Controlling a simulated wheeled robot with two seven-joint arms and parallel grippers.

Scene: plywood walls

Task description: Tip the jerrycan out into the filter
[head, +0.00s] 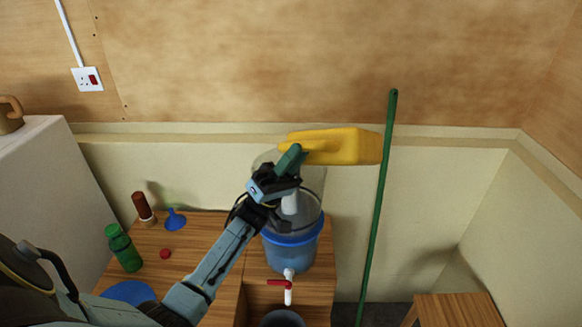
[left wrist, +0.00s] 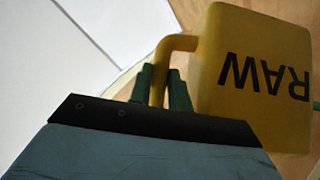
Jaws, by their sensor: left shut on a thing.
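The yellow jerrycan (head: 350,147) is held high above the filter, tipped over onto its side, its narrower end to the left and its broad end to the right. My left gripper (head: 292,160) is shut on its handle (left wrist: 160,75); the lettering RAW on the jerrycan (left wrist: 258,85) is upside down in the left wrist view. The filter (head: 290,252) has a clear upper part and a blue lower part with a red-handled tap. A whitish shape shows inside the clear part; I cannot tell whether it is water. My gripper and arm partly hide the filter's top. My right gripper is not in view.
A green broom-like pole (head: 378,200) leans on the wall just right of the jerrycan. A green bottle (head: 123,248), blue funnel (head: 175,219), brown-topped bottle (head: 143,207) and red cap (head: 165,253) stand left on the table. A dark vessel (head: 283,319) is below the tap.

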